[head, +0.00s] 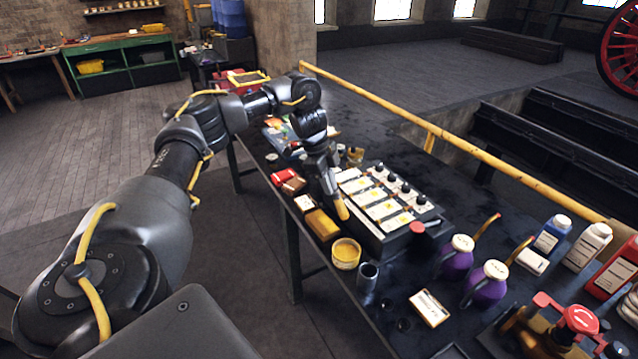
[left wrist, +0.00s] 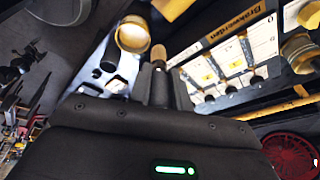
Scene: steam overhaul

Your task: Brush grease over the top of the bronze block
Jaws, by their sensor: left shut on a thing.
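My left gripper (head: 328,178) points down and is shut on a brush, whose handle is mostly hidden by the fingers. The brush's tan tip (head: 342,208) shows just below the fingers, and also in the left wrist view (left wrist: 158,54). The bronze block (head: 322,225) lies on the dark bench, close to the left of the tip in the head view. I cannot tell whether the tip touches it. An open tin of yellow grease (head: 346,252) stands just in front of the block. My right gripper is not in view.
A dark box with white labelled panels and black knobs (head: 385,208) stands close right of the brush. A dark metal cup (head: 367,277), purple oil cans (head: 458,252) and a label card (head: 429,307) lie nearer. A yellow rail (head: 480,150) runs behind the bench.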

